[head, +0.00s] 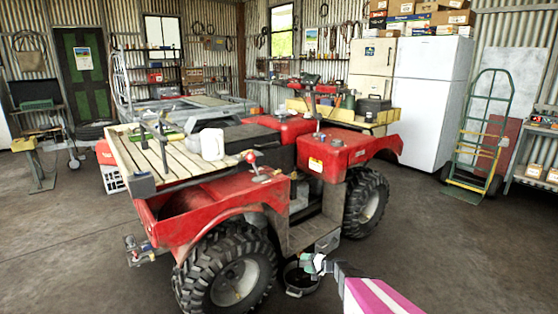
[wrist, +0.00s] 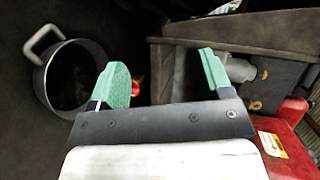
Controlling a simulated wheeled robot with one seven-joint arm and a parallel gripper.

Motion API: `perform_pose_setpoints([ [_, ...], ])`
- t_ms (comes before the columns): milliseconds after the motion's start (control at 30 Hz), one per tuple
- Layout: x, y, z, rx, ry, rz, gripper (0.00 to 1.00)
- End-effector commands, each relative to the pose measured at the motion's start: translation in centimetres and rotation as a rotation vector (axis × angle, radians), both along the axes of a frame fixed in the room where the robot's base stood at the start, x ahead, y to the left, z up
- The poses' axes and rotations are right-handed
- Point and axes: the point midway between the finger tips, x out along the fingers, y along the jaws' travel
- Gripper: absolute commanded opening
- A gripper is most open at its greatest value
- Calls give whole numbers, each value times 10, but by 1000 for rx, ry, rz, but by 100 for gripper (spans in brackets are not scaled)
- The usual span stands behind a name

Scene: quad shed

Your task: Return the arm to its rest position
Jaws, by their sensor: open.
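My gripper (head: 314,264) is low beside the near side of the red quad bike (head: 335,150), between its two near wheels, with my pink and white arm reaching in from the bottom right. In the wrist view, the two green fingers of my gripper (wrist: 164,72) are spread wide apart with nothing held between them. A metal pot (head: 300,281) stands on the floor just below and left of the gripper in the head view. The pot (wrist: 70,102) also shows left of the fingers in the wrist view. A small red thing, partly hidden, shows beside the left finger.
The quad's front and rear wheels (head: 238,279) flank my gripper closely. A green hand truck (head: 480,135), white fridge (head: 428,105) and shelf bench (head: 533,155) stand at the right. The floor (head: 450,235) at the front right is clear.

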Motion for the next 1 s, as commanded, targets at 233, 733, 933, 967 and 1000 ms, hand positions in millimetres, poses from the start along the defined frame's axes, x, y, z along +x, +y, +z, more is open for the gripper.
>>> perform_pose_setpoints([
  [233,-97,27,81,-302,121,233,72],
  [733,-260,-21,201,-1039,337,376,72],
  [933,-284,-42,227,-1204,366,348,72],
  [967,-286,-43,229,-1215,368,346,72],
  [1000,-286,-45,230,-1225,370,343,72],
])
